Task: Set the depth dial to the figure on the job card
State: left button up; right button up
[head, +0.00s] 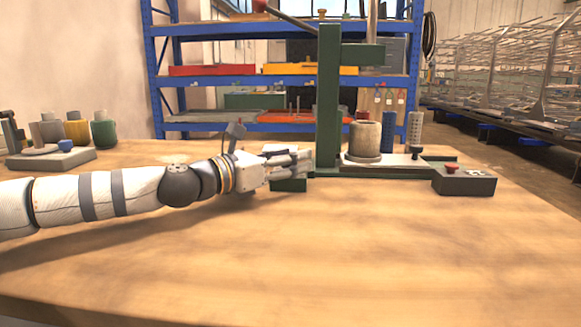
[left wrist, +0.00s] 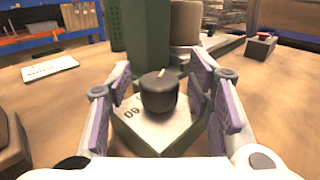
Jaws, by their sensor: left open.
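The depth dial (left wrist: 158,92) is a dark round knob with a pale pointer mark on top. It sits on the light, printed top of a green box (left wrist: 155,130); one printed figure shows near the left corner, the others are hidden or too small. My left gripper (left wrist: 160,80) is open, with its purple-padded fingers on either side of the dial and a visible gap to it. In the head view the left gripper (head: 303,160) covers the dial, above the green box (head: 288,185). A white card (left wrist: 50,68) with unreadable print lies on the table to the left. My right gripper is out of view.
A green press column (head: 328,100) stands just behind the dial box. A grey cylinder (head: 365,140) and a control box with a red button (head: 463,180) are to its right. Several pots (head: 75,130) stand at far left. The front table (head: 350,260) is clear.

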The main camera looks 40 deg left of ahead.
pick_arm(q)
jog(key=shift+c, duration=0.4)
grip_shut()
